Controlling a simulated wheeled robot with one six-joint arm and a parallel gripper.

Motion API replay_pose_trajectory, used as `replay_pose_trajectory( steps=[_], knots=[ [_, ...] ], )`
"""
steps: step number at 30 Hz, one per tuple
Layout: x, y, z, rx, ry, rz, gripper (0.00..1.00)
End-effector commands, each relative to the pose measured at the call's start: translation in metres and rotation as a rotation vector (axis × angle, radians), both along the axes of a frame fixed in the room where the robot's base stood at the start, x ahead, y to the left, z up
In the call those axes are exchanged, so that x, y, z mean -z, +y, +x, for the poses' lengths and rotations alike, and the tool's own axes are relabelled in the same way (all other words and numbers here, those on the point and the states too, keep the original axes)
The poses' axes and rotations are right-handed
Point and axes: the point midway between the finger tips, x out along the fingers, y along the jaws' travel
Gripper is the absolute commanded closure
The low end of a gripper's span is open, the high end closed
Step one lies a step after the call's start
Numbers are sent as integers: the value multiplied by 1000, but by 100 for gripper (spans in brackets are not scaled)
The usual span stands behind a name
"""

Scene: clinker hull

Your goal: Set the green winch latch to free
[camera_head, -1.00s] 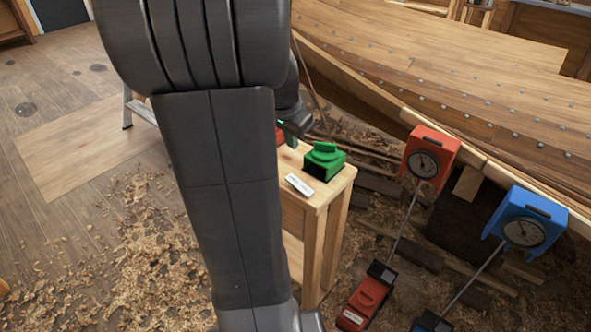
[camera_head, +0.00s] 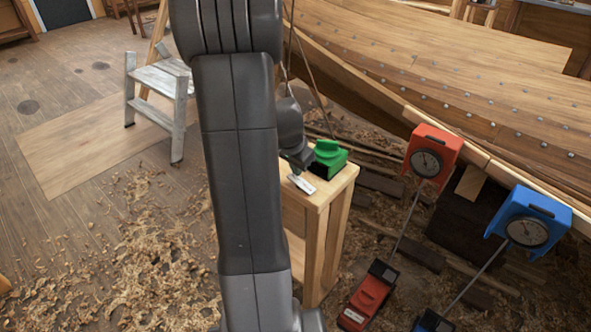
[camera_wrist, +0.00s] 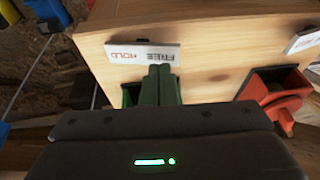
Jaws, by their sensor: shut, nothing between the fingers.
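The green winch (camera_head: 329,160) sits on the wooden stand, its raised green top part showing, with a white label (camera_head: 301,184) in front. In the wrist view the label (camera_wrist: 142,52) appears upside down, with HOLD in red on the left and FREE on the right. My gripper (camera_wrist: 159,84) is shut and empty, its two dark green fingers side by side over the green winch (camera_wrist: 130,94), hiding most of it. In the head view my gripper (camera_head: 302,160) is at the winch's left side. I cannot tell whether it touches the latch, or the latch's setting.
A red winch (camera_wrist: 275,98) with its own label (camera_wrist: 303,41) is also on the wooden stand (camera_head: 318,200). Red (camera_head: 432,153) and blue (camera_head: 527,220) gauge boxes stand right. The planked hull (camera_head: 470,80) is behind. A step ladder (camera_head: 160,85) stands left.

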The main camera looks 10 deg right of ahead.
Motion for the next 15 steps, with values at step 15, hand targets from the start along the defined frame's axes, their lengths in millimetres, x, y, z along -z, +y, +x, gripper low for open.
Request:
replay_pose_trajectory(
  steps=[15],
  knots=[
    [7,1,1,0,2,-1,100]
  ],
)
